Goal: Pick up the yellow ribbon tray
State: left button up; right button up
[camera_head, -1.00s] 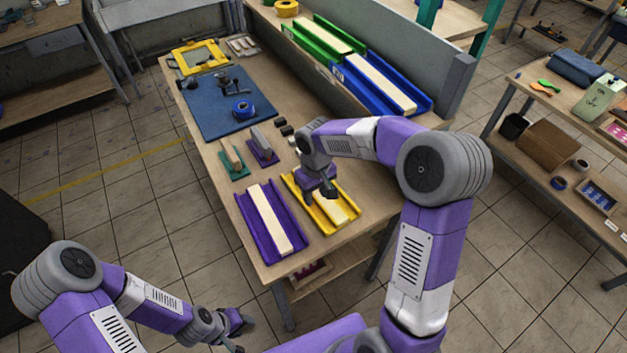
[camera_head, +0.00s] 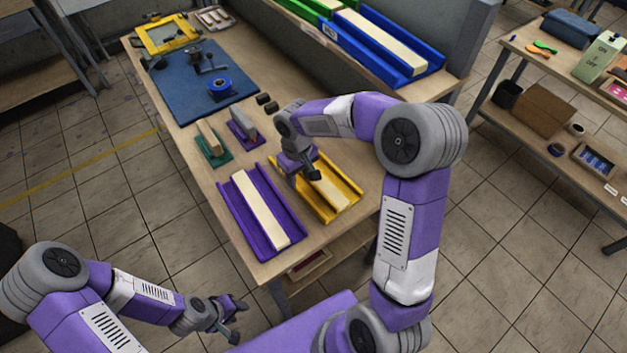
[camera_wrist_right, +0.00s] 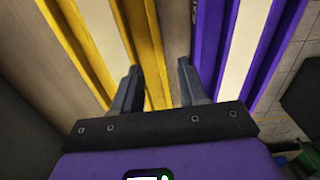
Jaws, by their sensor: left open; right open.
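The yellow ribbon tray (camera_head: 352,188) lies on the workbench, a long channel with a pale strip along its middle. In the right wrist view the yellow tray (camera_wrist_right: 148,35) runs lengthwise at left. The right gripper's fingers (camera_wrist_right: 158,85) sit apart there, with the tray's right-hand yellow wall between them in the picture. I cannot tell whether they touch it. My left gripper (camera_head: 236,318) is open and empty, low in front of the bench.
A purple tray (camera_head: 233,208) with a pale strip lies left of the yellow one, with a narrow bare gap between. Green (camera_head: 213,152) and purple (camera_head: 240,134) holders and a blue mat (camera_head: 180,90) lie farther back. A blue tray (camera_head: 433,62) stands on the raised shelf.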

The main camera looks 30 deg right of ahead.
aim_at(301, 191)
notch_tip(301, 191, down, 7)
jog(key=shift+s+d+r+b, duration=0.1)
jog(key=shift+b, duration=0.35)
grip_shut()
